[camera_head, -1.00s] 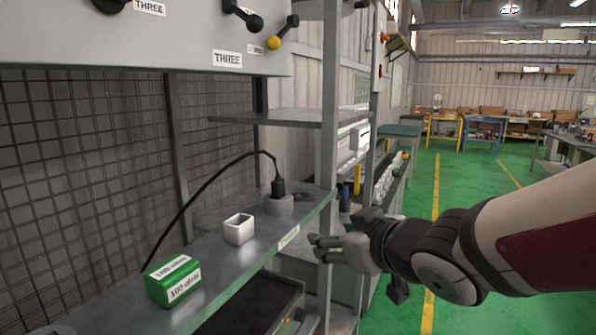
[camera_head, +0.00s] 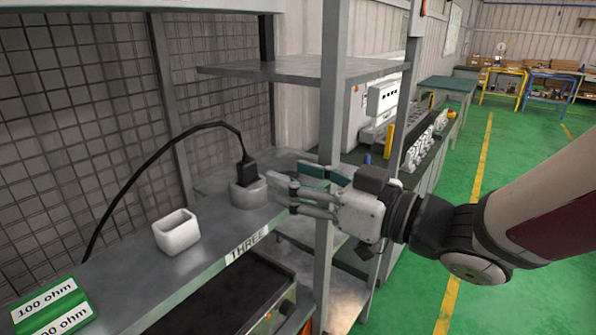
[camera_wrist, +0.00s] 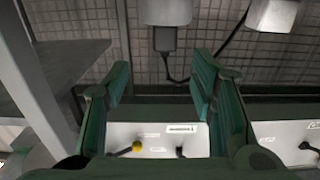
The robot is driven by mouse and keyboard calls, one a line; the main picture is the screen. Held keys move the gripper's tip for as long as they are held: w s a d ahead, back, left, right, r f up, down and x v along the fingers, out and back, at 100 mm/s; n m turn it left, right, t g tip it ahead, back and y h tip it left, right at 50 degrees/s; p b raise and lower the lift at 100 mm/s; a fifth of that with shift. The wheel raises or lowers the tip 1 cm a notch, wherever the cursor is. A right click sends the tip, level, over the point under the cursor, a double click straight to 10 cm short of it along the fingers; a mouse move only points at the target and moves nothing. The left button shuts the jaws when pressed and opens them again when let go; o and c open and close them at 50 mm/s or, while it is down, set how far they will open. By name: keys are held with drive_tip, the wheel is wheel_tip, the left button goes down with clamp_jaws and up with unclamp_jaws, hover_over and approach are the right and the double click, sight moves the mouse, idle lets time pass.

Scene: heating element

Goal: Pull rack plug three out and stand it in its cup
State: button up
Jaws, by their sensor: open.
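The black plug (camera_head: 246,170) stands upright in a round grey holder (camera_head: 249,194) on the shelf. A black cable runs from its top down to the left. In the wrist view, which looks upside down, the plug (camera_wrist: 166,40) hangs from the holder (camera_wrist: 168,11). A small white square cup (camera_head: 176,231) stands apart on the shelf to the left, and also shows in the wrist view (camera_wrist: 272,14). My gripper (camera_head: 278,184) is open and empty, to the right of the plug with its fingers pointing at it. The plug shows beyond the fingertips, roughly between them.
The shelf's front edge (camera_head: 205,274) carries a THREE label (camera_head: 247,245). A green 100 ohm block (camera_head: 52,310) sits at lower left. A grey upright post (camera_head: 333,85) stands close by my gripper, and an upper shelf (camera_head: 300,70) is overhead. A wire mesh wall (camera_head: 80,130) closes the back.

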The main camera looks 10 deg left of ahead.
sight(251, 167)
drive_tip(key=x, duration=0.4)
drive_tip(key=shift+a+p, duration=0.3)
drive_tip(key=shift+a, duration=0.05)
drive_tip(key=x, duration=0.1)
drive_tip(key=p+x, duration=0.1)
drive_tip(key=x, duration=0.2)
drive_tip(key=shift+s+a+f, duration=0.1)
drive_tip(key=shift+s+a, duration=0.1)
drive_tip(key=shift+a, duration=0.15)
drive_tip(key=shift+w+a, duration=0.25)
drive_tip(key=shift+a, duration=0.1)
clamp_jaws()
